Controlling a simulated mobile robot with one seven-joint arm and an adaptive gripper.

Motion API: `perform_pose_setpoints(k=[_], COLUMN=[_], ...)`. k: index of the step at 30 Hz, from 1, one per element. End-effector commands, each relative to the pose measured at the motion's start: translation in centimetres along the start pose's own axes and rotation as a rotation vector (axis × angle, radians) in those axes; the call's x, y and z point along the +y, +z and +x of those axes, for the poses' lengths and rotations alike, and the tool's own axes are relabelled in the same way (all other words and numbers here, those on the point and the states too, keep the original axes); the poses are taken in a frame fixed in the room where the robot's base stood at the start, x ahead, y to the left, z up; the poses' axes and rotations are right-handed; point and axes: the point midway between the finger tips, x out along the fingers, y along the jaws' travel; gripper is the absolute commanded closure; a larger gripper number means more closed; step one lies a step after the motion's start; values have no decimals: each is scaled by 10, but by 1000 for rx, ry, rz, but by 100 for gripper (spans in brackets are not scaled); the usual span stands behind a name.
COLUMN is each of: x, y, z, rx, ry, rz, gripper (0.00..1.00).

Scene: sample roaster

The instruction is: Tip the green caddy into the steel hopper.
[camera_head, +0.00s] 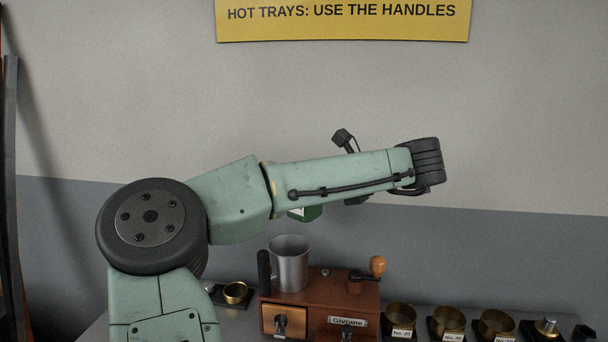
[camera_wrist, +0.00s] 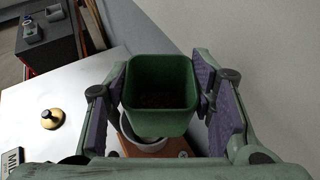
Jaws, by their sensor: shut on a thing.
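My gripper (camera_wrist: 160,88) is shut on the green caddy (camera_wrist: 161,122), with a purple-padded finger on each side of it. In the wrist view the caddy looks upright, with dark brown contents low inside. In the head view only a small part of the caddy (camera_head: 306,213) shows below my forearm, which hides the gripper. The steel hopper (camera_head: 290,264) is an open cylinder on top of a wooden grinder (camera_head: 325,300). The caddy is above the hopper in the head view, apart from it. In the wrist view the hopper's rim (camera_wrist: 127,133) shows partly behind the caddy.
The grinder has a crank with a wooden knob (camera_head: 377,266) right of the hopper, and a front drawer (camera_head: 283,320). Several labelled brass cups, one of them (camera_head: 400,318), stand to the right. A wall is behind.

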Motion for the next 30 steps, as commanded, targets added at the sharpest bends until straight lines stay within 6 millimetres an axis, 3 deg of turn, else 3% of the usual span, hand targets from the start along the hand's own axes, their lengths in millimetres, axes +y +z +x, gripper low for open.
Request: perform_pose_setpoints(k=[16, 30], x=[0, 1], y=[1, -28], z=[-4, 10], rx=[2, 302], ry=[-3, -50], rz=[-3, -122], gripper=[84, 84])
